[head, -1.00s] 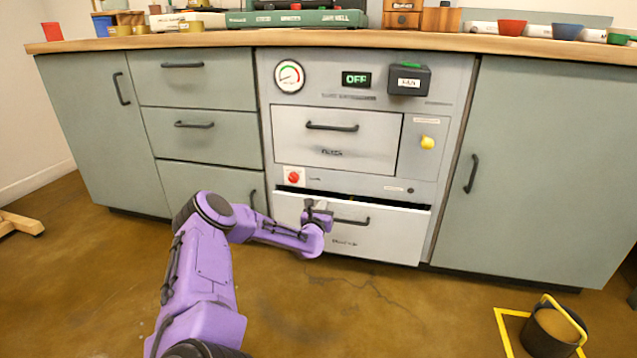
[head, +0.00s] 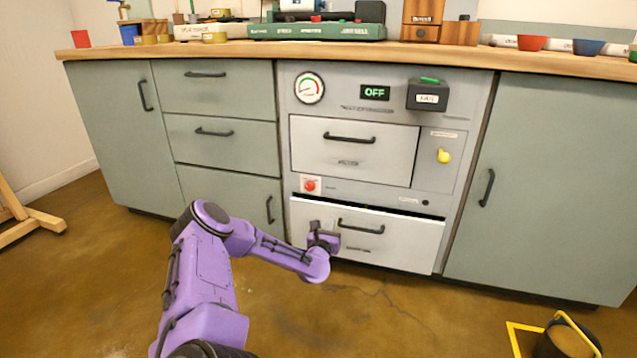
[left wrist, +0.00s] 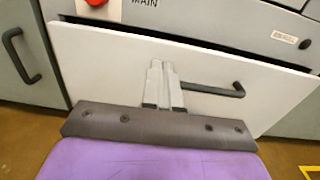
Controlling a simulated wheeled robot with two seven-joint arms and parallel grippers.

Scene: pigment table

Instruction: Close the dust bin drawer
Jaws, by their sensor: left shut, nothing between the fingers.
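The dust bin drawer (head: 400,245) is the lowest white drawer in the grey middle unit, and it stands slightly open with a dark gap along its top edge. Its front also fills much of the left wrist view (left wrist: 110,70), with its dark bar handle (left wrist: 215,90) to the right of my fingers. My left gripper (head: 325,228) is shut and empty, at the left part of the drawer front. In the left wrist view its fingers (left wrist: 160,68) point at the front, left of the handle; I cannot tell whether they touch it. My right gripper is not in view.
Above the drawer are a red knob (head: 311,186), a closed filter drawer (head: 350,150) and a black fan box (head: 428,96). Green cabinets stand on both sides. A dark bucket (head: 565,342) is on the floor at the lower right.

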